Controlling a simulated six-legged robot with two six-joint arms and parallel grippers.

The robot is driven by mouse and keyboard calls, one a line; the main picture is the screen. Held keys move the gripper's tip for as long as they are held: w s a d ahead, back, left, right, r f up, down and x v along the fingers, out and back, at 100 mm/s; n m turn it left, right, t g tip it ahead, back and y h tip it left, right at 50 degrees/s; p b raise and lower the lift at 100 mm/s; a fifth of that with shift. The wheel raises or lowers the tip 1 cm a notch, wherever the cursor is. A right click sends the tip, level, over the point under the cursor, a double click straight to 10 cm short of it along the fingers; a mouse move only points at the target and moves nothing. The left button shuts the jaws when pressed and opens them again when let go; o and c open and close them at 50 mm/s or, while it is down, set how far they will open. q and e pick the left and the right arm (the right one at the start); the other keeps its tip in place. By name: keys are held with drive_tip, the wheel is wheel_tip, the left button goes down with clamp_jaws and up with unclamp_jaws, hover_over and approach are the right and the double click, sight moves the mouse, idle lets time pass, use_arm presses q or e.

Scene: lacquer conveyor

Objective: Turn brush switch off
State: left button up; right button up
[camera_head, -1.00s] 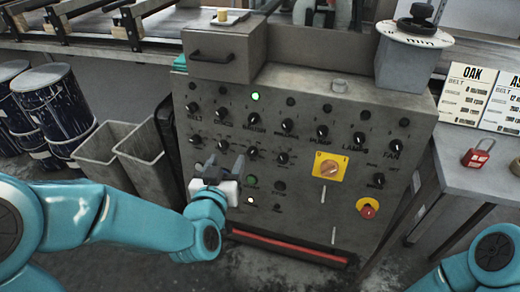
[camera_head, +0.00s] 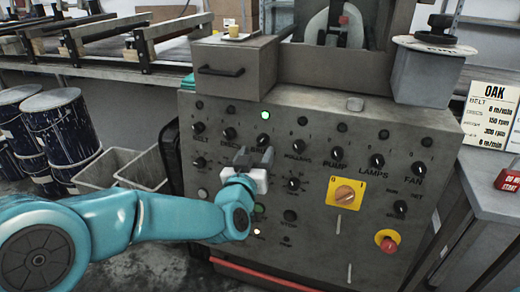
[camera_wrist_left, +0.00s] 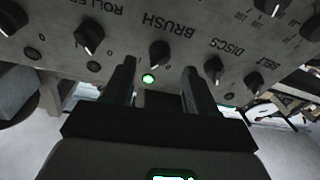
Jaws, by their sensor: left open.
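The brush switch (camera_head: 263,140) is a black rotary knob in the upper row of the grey control panel (camera_head: 300,250). A green lamp (camera_head: 265,115) glows above it. In the left wrist view, upside down, the brush knob (camera_wrist_left: 160,53) appears with its BRUSH label and lit green lamp (camera_wrist_left: 148,78). My left gripper (camera_head: 254,157) is open and empty, in front of the panel just below the brush knob. In the left wrist view its fingers (camera_wrist_left: 168,68) appear to either side of the knob's line, apart from it. The right gripper is out of view.
Neighbouring knobs sit close: discs (camera_head: 229,134) and rollers (camera_head: 298,146). A yellow-plated switch (camera_head: 345,193) and a red emergency button (camera_head: 388,244) are lower right. A drawer box (camera_head: 235,70) stands on top. Paint drums (camera_head: 62,125) and grey bins (camera_head: 142,168) are left.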

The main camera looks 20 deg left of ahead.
sight(261, 145)
use_arm(q)
drive_tip(key=w, duration=0.4)
drive_tip(key=shift+w+a, duration=0.1)
drive_tip(key=c, duration=1.1)
drive_tip(key=shift+o, duration=0.3)
